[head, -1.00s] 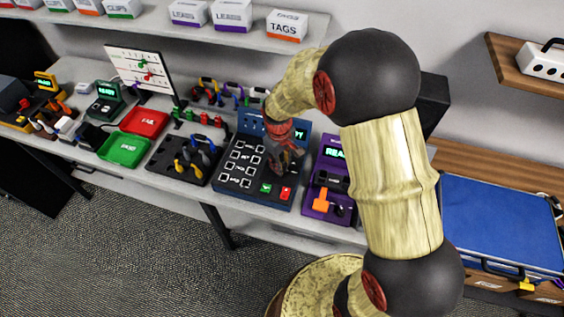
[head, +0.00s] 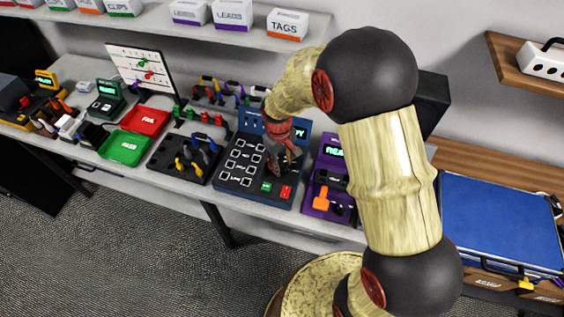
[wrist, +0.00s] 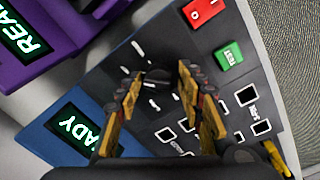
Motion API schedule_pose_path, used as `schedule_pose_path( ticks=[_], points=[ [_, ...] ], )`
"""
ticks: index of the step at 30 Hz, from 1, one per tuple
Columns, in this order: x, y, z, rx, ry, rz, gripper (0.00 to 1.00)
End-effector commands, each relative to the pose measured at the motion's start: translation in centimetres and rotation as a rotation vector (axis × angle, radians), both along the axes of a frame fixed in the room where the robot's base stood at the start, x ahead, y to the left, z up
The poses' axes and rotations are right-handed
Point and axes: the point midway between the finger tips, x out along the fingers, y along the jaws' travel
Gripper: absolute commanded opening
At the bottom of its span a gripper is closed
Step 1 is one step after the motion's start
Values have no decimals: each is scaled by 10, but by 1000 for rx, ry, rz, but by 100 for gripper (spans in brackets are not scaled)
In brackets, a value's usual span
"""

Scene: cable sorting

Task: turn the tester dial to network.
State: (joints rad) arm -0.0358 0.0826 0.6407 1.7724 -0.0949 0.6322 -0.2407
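The tester (head: 240,182) is a blue and dark grey console on the bench, below my gripper in the head view. Its dial (wrist: 157,78) is a small black knob with white tick marks around it, seen in the wrist view. My gripper (wrist: 160,72) is open, with one finger on each side of the dial in that view. Gaps show between the fingers and the knob, and I cannot tell the height of the fingertips above the panel. The dial's labels are too blurred to read. In the head view my gripper (head: 284,168) hides the dial.
The tester has a red button (wrist: 203,13), a green button (wrist: 228,56), several white-outlined squares and a lit screen (wrist: 78,130). A purple device (head: 322,203) stands close on the right. A cable rack (head: 190,160) is on the left, beyond it green (head: 124,148) and red trays.

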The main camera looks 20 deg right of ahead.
Motion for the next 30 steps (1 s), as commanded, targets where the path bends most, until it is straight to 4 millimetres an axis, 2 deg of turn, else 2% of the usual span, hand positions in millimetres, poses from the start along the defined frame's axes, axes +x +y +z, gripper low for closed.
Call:
schedule_pose_path(
  ticks=[10, 14, 17, 24, 30],
  points=[
    [1, 0, 1, 0, -2, 0, 44],
    [2, 0, 8, 0, -4, 0, 44],
    [1, 1, 22, 0, -5, 0, 44],
    [1, 4, 71, 0, -6, 0, 44],
    [0, 6, 103, 0, -4, 0, 44]
  ],
)
